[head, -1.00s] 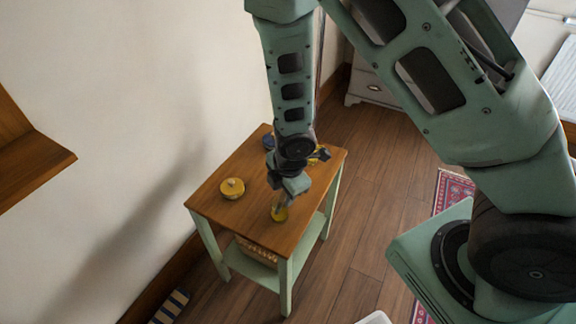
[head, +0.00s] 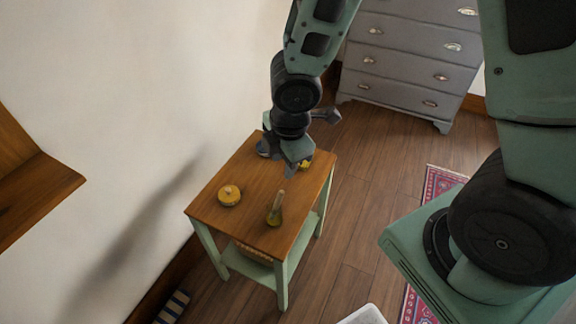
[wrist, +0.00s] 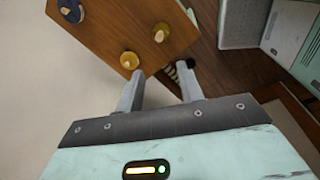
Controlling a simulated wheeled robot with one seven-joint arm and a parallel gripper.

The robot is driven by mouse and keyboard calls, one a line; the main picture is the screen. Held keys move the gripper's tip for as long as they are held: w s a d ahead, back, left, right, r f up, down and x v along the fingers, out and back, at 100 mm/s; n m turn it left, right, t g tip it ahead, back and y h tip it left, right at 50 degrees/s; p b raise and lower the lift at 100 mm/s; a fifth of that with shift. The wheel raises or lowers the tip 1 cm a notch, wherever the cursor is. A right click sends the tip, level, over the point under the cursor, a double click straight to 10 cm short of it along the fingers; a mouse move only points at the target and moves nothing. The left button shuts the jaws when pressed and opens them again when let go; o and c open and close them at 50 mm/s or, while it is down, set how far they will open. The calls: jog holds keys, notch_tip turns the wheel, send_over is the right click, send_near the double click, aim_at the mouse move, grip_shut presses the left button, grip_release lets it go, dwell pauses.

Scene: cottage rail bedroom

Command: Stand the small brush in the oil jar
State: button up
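The oil jar (head: 273,219) is a small yellowish pot near the front edge of the wooden table. The small brush (head: 280,201) stands in it with its pale handle up, leaning slightly; its lower end is hidden in the jar. The jar also shows in the wrist view (wrist: 160,34), near the table edge. My gripper (head: 291,174) is above the table, behind and above the jar in the head view, apart from the brush. In the wrist view its two fingers (wrist: 158,92) are spread with nothing between them.
A yellow lidded pot (head: 229,196) stands left on the table (head: 250,168). A blue item (wrist: 70,10) and another yellow item (head: 305,162) are at the back, partly hidden by my arm. A wall is left; a grey chest of drawers (head: 405,55) stands behind.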

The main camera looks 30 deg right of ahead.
jog(key=s+a+r+m+g, duration=0.1)
jog(key=s+a+r+m, duration=0.2)
jog(key=s+r+m, duration=0.2)
jog(key=s+a+r+m+g, duration=0.1)
jog(key=s+a+r+m, duration=0.2)
jog(key=s+r+m, duration=0.3)
jog(key=s, duration=0.5)
jog(key=shift+s+a+r, duration=0.3)
jog(key=shift+r, duration=0.1)
jog(key=shift+a, duration=0.1)
